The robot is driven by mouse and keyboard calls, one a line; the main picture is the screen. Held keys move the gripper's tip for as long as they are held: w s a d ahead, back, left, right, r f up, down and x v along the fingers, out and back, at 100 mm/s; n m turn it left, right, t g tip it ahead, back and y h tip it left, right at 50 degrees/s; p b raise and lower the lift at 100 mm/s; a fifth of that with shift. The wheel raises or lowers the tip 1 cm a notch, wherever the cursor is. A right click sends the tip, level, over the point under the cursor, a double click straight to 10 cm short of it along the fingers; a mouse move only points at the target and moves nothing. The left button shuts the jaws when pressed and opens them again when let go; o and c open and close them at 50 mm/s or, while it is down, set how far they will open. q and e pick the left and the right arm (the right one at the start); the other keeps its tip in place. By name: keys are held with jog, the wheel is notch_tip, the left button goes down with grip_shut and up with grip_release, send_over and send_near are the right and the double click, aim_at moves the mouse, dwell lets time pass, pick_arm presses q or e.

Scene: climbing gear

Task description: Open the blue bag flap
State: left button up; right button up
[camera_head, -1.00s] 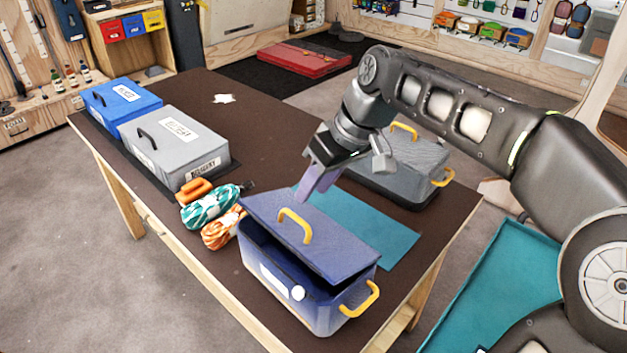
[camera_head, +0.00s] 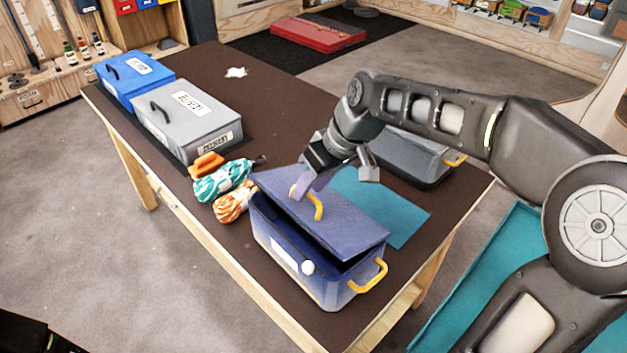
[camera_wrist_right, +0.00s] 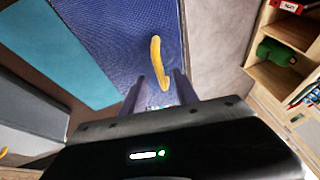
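The blue bag (camera_head: 285,268) stands on the dark table's near end. Its flap (camera_head: 345,232) lies over the top, with a dark gap under its front and right edges. A yellow handle (camera_head: 318,208) sits on the flap; the wrist view also shows the handle (camera_wrist_right: 156,58). My right gripper (camera_head: 303,186) is above the flap, right by the handle. In the right wrist view, its two fingers (camera_wrist_right: 157,92) are apart, and the handle's near end lies in line with the space between them. Contact cannot be told. My left gripper is not in view.
Teal and orange rope bundles (camera_head: 222,181) lie left of the bag. A teal mat (camera_head: 385,205) lies behind it, with a grey bag (camera_head: 418,155) beyond, partly behind my right arm. Grey (camera_head: 190,130) and blue (camera_head: 135,82) boxes line the table's left side.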

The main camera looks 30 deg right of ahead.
jog(key=shift+c, duration=0.5)
grip_shut()
jog(key=shift+r, duration=0.1)
jog(key=shift+w+d+r+p, duration=0.2)
jog(key=shift+d+r+p, duration=0.2)
jog(key=shift+d, duration=0.15)
jog(key=shift+w+d+r+p, duration=0.15)
jog(key=shift+d+r+p, duration=0.25)
jog(key=shift+d, duration=0.15)
jog(key=shift+o, duration=0.5)
grip_release()
jog(key=shift+d, duration=0.1)
jog(key=shift+o, duration=0.3)
